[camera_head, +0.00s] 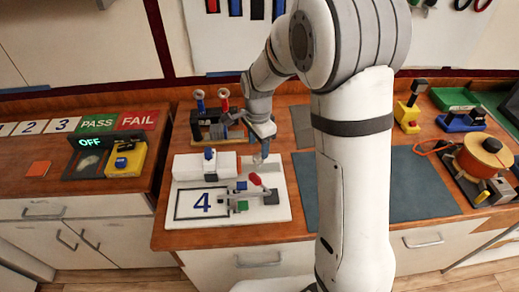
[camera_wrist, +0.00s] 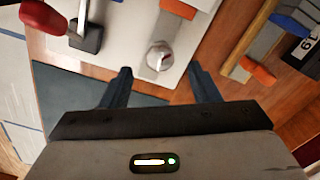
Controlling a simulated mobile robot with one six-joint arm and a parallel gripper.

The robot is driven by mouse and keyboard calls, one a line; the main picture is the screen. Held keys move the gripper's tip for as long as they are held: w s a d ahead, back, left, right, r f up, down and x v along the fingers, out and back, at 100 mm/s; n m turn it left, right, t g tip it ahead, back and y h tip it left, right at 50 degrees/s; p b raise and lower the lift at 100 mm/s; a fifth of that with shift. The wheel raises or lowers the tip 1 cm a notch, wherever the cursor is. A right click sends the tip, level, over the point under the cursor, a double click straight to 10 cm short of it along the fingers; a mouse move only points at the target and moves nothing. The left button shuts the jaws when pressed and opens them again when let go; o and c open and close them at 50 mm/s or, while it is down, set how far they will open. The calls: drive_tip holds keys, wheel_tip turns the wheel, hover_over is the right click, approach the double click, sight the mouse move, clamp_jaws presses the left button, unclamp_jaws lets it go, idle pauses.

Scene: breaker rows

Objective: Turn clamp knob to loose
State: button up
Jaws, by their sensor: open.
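The clamp knob (camera_wrist: 158,56) is a round silver dial with a small red mark, on a light grey strip of the white board (camera_wrist: 125,25) in the wrist view. My gripper (camera_wrist: 160,72) is open, with one dark finger on each side below the knob. The knob shows between and just beyond the fingertips; I cannot tell the height gap. In the head view my gripper (camera_head: 263,137) hangs over the back right of the white board (camera_head: 280,208), which bears a framed 4. The knob is hard to make out there.
A red-tipped lever (camera_head: 256,180) and a white block with a blue knob (camera_head: 207,166) stand on the board. A rack with red and blue handled tools (camera_head: 211,112) is behind. A blue-grey mat (camera_head: 425,185) lies to the right. An orange-handled tool (camera_wrist: 258,72) lies right of the knob.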

sight(259, 155)
drive_tip(key=shift+f, duration=2)
drive_tip(key=shift+c, duration=0.4)
drive_tip(key=c, duration=0.9)
